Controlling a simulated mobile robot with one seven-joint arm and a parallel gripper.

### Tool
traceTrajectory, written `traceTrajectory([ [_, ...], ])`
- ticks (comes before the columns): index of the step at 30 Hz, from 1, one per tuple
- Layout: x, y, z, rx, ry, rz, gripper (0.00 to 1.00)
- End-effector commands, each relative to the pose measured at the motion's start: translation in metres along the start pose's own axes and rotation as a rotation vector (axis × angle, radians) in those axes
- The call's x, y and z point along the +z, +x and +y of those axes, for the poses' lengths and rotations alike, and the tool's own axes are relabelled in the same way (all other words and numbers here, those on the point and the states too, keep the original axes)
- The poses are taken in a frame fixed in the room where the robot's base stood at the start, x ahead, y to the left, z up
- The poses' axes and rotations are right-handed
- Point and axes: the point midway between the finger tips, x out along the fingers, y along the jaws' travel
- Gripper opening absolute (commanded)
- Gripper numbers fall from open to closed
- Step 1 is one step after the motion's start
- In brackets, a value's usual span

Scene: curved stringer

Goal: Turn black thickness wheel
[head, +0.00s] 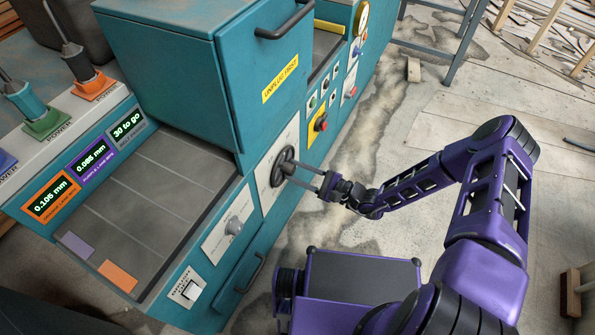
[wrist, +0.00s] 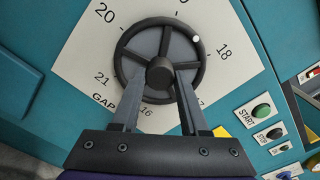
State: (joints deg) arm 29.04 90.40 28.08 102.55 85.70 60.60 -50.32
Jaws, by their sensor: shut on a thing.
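The black thickness wheel (head: 281,161) is a spoked handwheel on a white dial plate on the front of the teal machine. In the wrist view the wheel (wrist: 197,68) fills the upper middle, with a central hub and a white dot on its upper right rim. My gripper (head: 297,174) reaches it from the right in the head view. In the wrist view my gripper (wrist: 160,82) has its two fingers on the wheel, one on each side of the hub. The fingers hide part of the lower rim and spokes. Exactly where they press is hard to tell.
The dial plate (wrist: 82,62) shows numbers from 16 to 21 and part of the word "GAP". Start and stop buttons (wrist: 262,111) lie to its right. A silver knob (head: 234,226), a white switch (head: 190,291) and a red button (head: 321,124) are nearby. Displays (head: 127,126) read "30 to go", "0.085 mm" and "0.105 mm".

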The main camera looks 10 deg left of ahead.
Motion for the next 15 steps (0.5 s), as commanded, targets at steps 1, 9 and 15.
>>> traceTrajectory([
  [1, 0.0005, -0.0006, 0.0008, 0.001, 0.044, -0.001, 0.0],
  [9, 0.0009, -0.0005, 0.0012, 0.002, 0.3, -0.002, 0.0],
  [15, 0.0007, -0.0006, 0.0015, 0.002, 0.491, -0.001, 0.0],
])
